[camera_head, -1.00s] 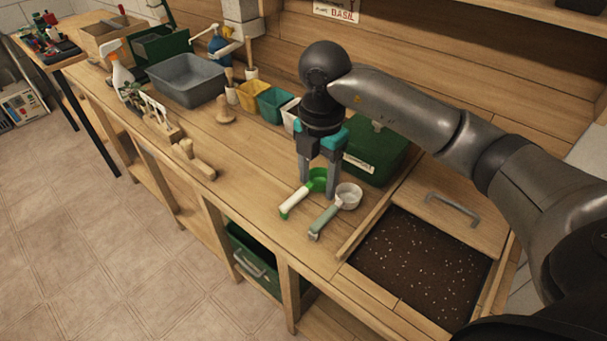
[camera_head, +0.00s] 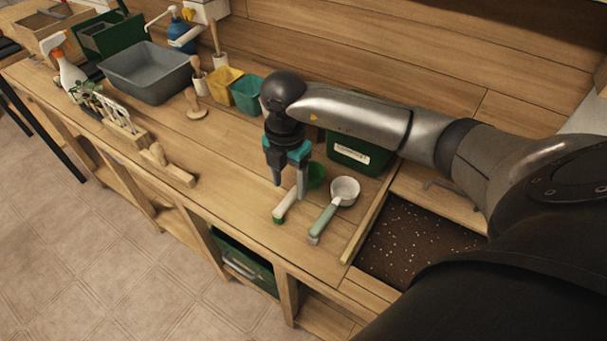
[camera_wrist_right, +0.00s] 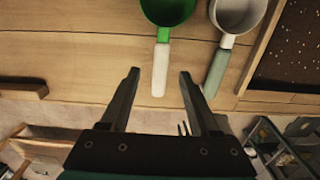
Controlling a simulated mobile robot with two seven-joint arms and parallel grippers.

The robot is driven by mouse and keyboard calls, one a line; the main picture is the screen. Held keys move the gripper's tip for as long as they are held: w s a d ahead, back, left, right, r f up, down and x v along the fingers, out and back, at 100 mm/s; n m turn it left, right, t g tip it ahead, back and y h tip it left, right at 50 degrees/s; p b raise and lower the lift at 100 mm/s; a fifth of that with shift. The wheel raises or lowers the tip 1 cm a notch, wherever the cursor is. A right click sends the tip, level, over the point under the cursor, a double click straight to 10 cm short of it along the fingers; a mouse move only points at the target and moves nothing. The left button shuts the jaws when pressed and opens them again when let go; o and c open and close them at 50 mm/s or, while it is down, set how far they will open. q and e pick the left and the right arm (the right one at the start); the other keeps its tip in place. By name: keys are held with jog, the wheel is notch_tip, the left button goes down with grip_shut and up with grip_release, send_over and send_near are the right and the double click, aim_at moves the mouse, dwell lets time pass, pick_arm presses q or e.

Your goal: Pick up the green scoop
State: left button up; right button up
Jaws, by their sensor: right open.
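The green scoop lies on the wooden bench, its green bowl (camera_head: 316,175) partly behind my right gripper and its pale handle (camera_head: 285,206) pointing toward the bench's front edge. In the right wrist view the scoop's white handle (camera_wrist_right: 160,68) points down toward the gap between the open fingers, with the green bowl above it. My right gripper (camera_head: 289,190) is open and empty, pointing down beside the scoop; its fingertips also show in the right wrist view (camera_wrist_right: 159,74). My left gripper is not in view.
A white scoop with a grey-green handle (camera_head: 324,219) lies close to the right of the green scoop. A soil bin (camera_head: 410,240) is further right. A green box (camera_head: 358,155) stands behind. A wooden brush (camera_head: 168,168) lies to the left, with free bench between.

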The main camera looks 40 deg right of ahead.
aim_at(292, 193)
jog(key=f, duration=0.4)
jog(key=d+f, duration=0.1)
jog(key=shift+w+f+b, duration=0.1)
jog(key=shift+f+b, duration=0.3)
grip_shut()
dwell(0.5)
